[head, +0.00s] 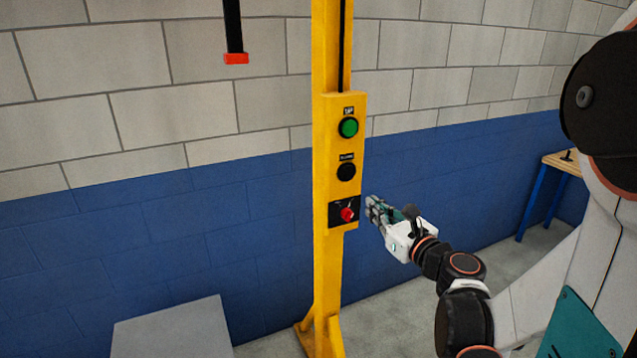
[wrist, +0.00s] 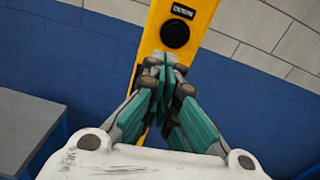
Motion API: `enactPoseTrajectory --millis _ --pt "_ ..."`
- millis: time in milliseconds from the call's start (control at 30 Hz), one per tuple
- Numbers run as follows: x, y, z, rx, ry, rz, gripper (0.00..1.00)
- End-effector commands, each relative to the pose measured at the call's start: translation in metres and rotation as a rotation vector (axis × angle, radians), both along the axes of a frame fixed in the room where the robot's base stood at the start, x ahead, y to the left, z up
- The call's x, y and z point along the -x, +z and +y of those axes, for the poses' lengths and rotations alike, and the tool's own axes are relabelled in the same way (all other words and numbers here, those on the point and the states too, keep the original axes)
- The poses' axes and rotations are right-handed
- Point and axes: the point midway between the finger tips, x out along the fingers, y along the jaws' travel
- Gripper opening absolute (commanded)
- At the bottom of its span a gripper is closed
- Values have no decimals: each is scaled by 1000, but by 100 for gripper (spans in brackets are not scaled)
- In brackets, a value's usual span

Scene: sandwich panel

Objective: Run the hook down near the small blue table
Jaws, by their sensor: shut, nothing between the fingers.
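A yellow post (head: 328,270) carries a control panel with a green button (head: 348,127) on top, a black button (head: 346,171) below it and a red knob (head: 347,214) at the bottom. In the wrist view the black button (wrist: 175,33) has a label reading DOWN. My gripper (head: 371,205) is shut and empty, just right of the red knob in the head view. In the wrist view its fingertips (wrist: 165,66) overlap the post just below the black button; contact cannot be told. A black bar with a red end (head: 236,58) hangs at upper left; no hook shape shows.
A grey top (head: 172,330) stands at lower left; in the wrist view the grey-topped table (wrist: 28,125) shows blue framing. A wooden-topped table with blue legs (head: 531,203) stands at far right. A blue and grey block wall (head: 150,225) is behind the post.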

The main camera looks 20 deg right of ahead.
Motion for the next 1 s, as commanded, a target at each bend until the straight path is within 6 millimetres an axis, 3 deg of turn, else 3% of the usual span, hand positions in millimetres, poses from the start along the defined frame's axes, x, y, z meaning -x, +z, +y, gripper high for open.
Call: enactPoseTrajectory --millis 133,567,767,1000 --pt "9 -1 -20 -84 -49 -17 0" --pt "5 -1 -19 -90 -48 -17 0" --pt "-22 -2 -18 -89 -45 -17 0" --pt "-70 -2 -17 -89 -45 -17 0"
